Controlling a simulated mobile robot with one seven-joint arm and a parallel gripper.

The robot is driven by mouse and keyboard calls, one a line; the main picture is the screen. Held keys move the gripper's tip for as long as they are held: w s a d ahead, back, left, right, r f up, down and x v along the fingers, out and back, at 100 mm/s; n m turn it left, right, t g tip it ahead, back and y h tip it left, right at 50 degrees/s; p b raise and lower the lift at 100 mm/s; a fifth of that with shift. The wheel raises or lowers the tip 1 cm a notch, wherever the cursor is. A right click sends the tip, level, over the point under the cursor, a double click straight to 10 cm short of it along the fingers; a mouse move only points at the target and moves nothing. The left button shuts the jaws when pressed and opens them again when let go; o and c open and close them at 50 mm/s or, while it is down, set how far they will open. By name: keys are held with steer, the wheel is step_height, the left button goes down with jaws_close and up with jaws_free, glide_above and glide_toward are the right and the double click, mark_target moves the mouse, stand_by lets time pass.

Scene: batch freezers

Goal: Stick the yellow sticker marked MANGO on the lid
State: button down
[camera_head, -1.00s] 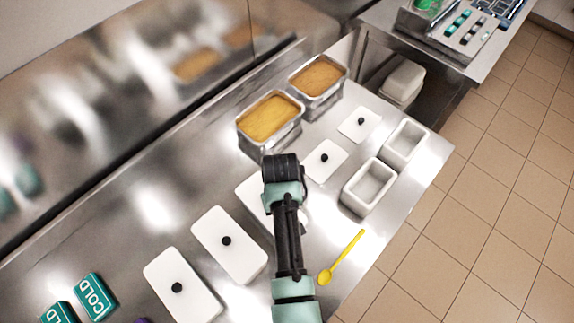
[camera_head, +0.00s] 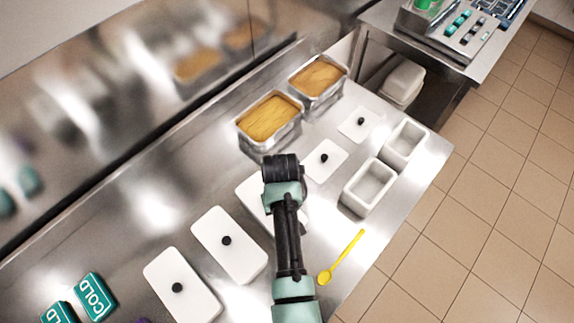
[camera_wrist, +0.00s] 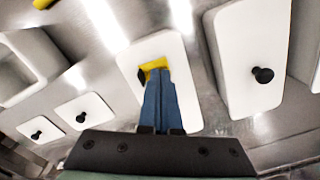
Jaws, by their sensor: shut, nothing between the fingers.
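In the wrist view a white lid (camera_wrist: 130,68) with a dark knob (camera_wrist: 142,76) lies below my gripper. The yellow sticker (camera_wrist: 157,63) shows on this lid, around and beyond the blue fingertips. Its MANGO lettering cannot be read. My gripper (camera_wrist: 157,74) is shut, with its fingertips over the sticker beside the knob. I cannot tell whether they touch it. In the head view my arm hides most of the lid (camera_head: 249,190), and the sticker and fingers are hidden.
Larger white lids (camera_head: 212,235) (camera_head: 165,292) lie to the left, with teal COLD blocks (camera_head: 96,296). Small lids (camera_head: 331,169), white tubs (camera_head: 367,203) and metal pans of orange food (camera_head: 268,147) are to the right. A yellow spoon (camera_head: 345,253) lies near the counter's front edge.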

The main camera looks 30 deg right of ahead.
steer(key=shift+f+b, duration=0.6)
steer(key=shift+f, duration=0.25)
stand_by(0.6)
stand_by(0.5)
step_height(320, 180, up, 7)
steer(key=p, duration=0.7)
stand_by(0.4)
stand_by(0.4)
